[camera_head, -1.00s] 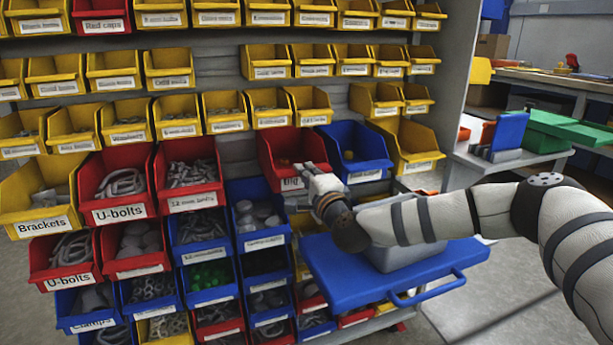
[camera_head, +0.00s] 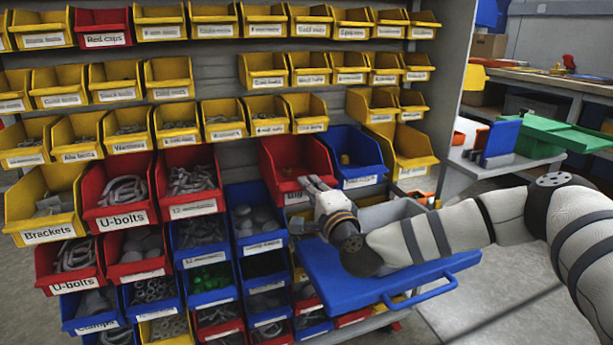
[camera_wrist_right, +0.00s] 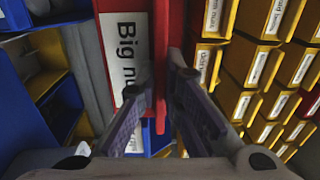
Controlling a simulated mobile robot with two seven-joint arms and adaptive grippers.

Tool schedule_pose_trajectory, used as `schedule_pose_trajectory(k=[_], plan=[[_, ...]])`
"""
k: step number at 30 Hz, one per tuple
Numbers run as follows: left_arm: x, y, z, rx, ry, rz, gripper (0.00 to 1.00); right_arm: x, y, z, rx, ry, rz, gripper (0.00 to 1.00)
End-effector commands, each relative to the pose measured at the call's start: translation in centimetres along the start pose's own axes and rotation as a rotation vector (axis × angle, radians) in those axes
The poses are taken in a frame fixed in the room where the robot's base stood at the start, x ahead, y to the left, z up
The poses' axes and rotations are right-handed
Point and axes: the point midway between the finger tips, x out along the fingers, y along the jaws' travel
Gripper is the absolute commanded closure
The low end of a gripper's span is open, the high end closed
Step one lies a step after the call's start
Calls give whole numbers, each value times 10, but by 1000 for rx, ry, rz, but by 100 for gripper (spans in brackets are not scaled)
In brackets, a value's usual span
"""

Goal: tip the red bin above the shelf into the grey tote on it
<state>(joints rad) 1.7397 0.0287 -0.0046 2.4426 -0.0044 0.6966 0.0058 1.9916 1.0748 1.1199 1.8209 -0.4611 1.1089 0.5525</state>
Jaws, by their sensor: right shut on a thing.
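The red bin (camera_head: 286,163) sits in the rack beside a blue bin, opening facing me. My right gripper (camera_head: 312,184) is at its front lip. In the right wrist view, the jaws (camera_wrist_right: 160,95) are shut on the red bin's front wall (camera_wrist_right: 162,40), beside a white label reading "Big nu…", partly hidden by a finger. The grey tote (camera_head: 395,213) stands on the blue shelf (camera_head: 345,290), below and right of the bin; my forearm hides much of it. The bin's contents are hard to make out. My left gripper is not in view.
A blue bin (camera_head: 352,150) stands close to the right of the red bin, with yellow bins (camera_head: 408,152) beyond. Filled red U-bolts bins (camera_head: 118,188) are at left. A side bench (camera_head: 520,160) with a green box stands at right. Open floor lies at lower right.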

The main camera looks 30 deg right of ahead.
Motion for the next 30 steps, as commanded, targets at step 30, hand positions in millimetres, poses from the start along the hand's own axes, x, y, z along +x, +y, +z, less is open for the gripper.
schedule_pose_trajectory(k=[30], plan=[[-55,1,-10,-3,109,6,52,-132,-8,0,2,-1,-6,100]])
